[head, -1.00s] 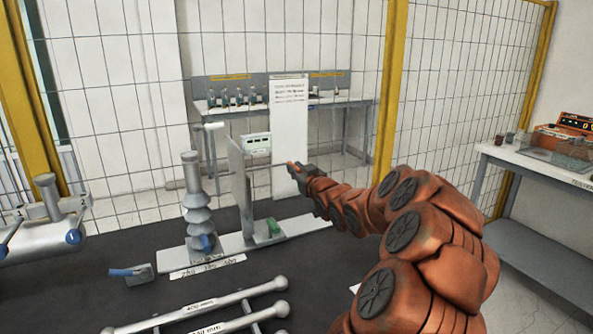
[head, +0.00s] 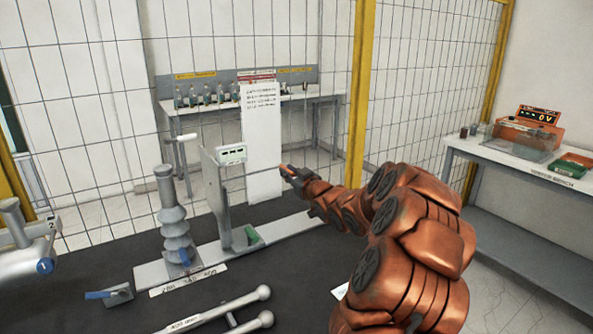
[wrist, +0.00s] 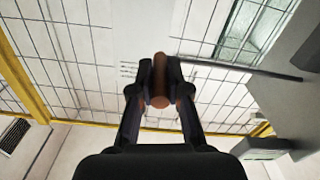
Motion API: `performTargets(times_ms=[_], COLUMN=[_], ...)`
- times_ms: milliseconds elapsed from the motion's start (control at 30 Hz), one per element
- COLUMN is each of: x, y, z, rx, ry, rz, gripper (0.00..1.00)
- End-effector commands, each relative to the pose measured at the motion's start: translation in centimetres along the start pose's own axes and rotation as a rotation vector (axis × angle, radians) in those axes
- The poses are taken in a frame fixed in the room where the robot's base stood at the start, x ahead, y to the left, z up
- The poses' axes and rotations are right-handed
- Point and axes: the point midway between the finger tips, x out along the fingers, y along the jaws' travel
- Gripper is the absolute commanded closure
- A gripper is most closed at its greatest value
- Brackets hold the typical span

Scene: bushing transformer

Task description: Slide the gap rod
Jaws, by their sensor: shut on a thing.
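The gap rod (head: 252,175) is a thin, level rod running from an upright grey plate (head: 213,200) to my gripper. My gripper (head: 289,173) is at its right end, to the right of the plate. In the wrist view, the rod's brown cylindrical handle (wrist: 160,82) sits between both fingers of my gripper (wrist: 160,92), which are shut on it. The dark rod extends to the right there toward the grey plate (wrist: 305,70). A ribbed grey insulator (head: 171,215) stands left of the plate. How far the rod passes beyond the plate is hidden.
A small display (head: 232,154) sits by the plate's top and a green block (head: 251,236) by its foot. A blue-handled lever (head: 108,294) and grey ball-ended bars (head: 215,312) lie in front. A wire fence (head: 100,90) stands behind; a side table (head: 530,170) is right.

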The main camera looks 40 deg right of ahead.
Motion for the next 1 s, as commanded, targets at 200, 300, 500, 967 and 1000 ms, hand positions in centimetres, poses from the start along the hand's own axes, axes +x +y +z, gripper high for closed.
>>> performTargets(times_ms=[200,300,500,967,1000], x=[0.0,0.0,-0.1,-1.8,-2.4], y=[0.0,0.1,0.2,0.3,0.4], z=[0.0,0.0,0.0,-0.1,-0.1], rx=[0.000,0.000,0.000,0.001,0.000], ry=[0.002,0.002,0.002,0.002,0.002], rz=[0.000,0.001,0.003,0.005,0.007], gripper=[0.83,0.73,0.59,0.59,0.59])
